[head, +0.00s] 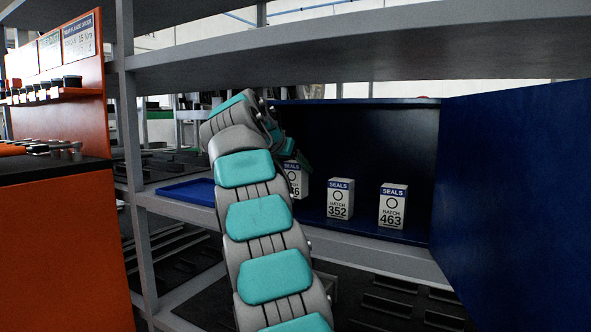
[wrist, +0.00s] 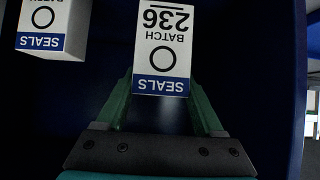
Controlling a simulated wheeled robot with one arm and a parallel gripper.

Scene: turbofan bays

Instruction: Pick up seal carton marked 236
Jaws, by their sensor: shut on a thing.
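The seal carton marked 236 (wrist: 163,50) is white with a blue SEALS band and appears upside down in the wrist view. My gripper (wrist: 163,82) is shut on it, with a green finger at each side. In the head view my arm hides most of this carton (head: 295,183), and only the end of its number shows. My gripper (head: 303,163) is mostly hidden there too, at the left part of the blue cabinet. I cannot tell whether the carton touches the cabinet floor.
Cartons marked 352 (head: 340,199) and 463 (head: 392,207) stand upright to the right in the blue cabinet (head: 365,130). Its open door (head: 515,190) bounds the right side. A grey shelf (head: 370,45) runs above. A blue tray (head: 188,191) lies left of the cabinet.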

